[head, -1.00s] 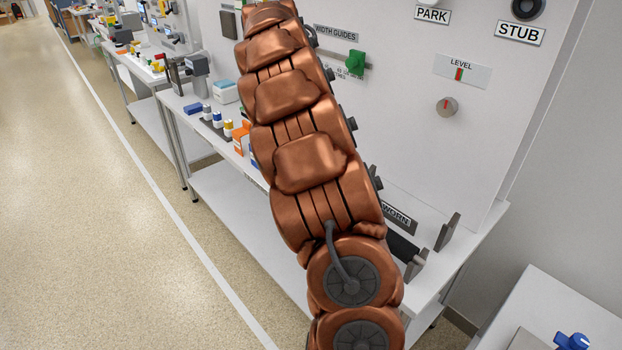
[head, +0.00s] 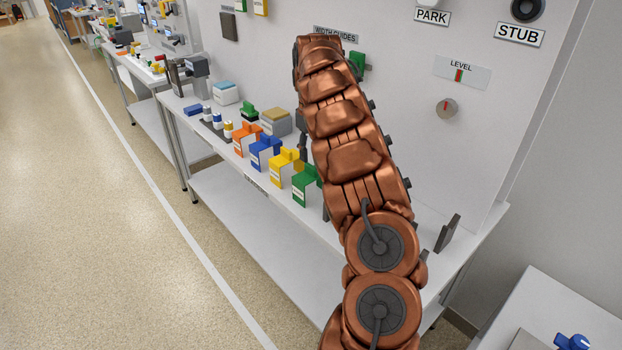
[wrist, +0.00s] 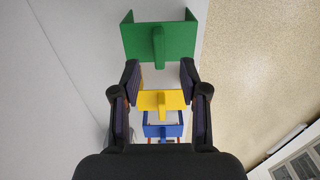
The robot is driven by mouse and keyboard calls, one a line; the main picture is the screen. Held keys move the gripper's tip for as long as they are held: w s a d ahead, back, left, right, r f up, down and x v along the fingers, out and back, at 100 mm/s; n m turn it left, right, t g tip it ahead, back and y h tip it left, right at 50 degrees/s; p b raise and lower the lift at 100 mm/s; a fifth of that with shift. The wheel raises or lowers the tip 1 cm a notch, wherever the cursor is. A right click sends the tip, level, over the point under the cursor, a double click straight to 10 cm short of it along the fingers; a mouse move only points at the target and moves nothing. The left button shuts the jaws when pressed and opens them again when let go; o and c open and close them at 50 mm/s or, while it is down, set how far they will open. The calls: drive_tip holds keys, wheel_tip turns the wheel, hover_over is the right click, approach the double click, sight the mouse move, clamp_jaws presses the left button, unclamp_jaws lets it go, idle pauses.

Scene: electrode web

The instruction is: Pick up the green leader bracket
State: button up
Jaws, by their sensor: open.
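The green leader bracket (head: 303,187) stands at the right end of a row of coloured brackets on the white bench in the head view, its right side hidden by my arm. In the wrist view the green bracket (wrist: 160,41) is at the top, with folded sides and a raised middle tab. My gripper (wrist: 159,75) is open and empty. Its two fingers appear just below the green bracket in that picture, one either side of the column of brackets, and do not hold it. In the head view my gripper is mostly hidden behind my arm.
Yellow (head: 286,167), blue (head: 264,152) and orange (head: 245,139) brackets stand left of the green one. The yellow bracket (wrist: 162,101) shows between my fingers in the wrist view. A white upright panel (head: 420,130) backs the bench. A grey upright plate (head: 447,233) stands right of my arm.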

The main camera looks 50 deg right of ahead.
sight(311, 166)
drive_tip(key=shift+f+p, duration=1.1)
drive_tip(key=shift+f, duration=1.9)
clamp_jaws()
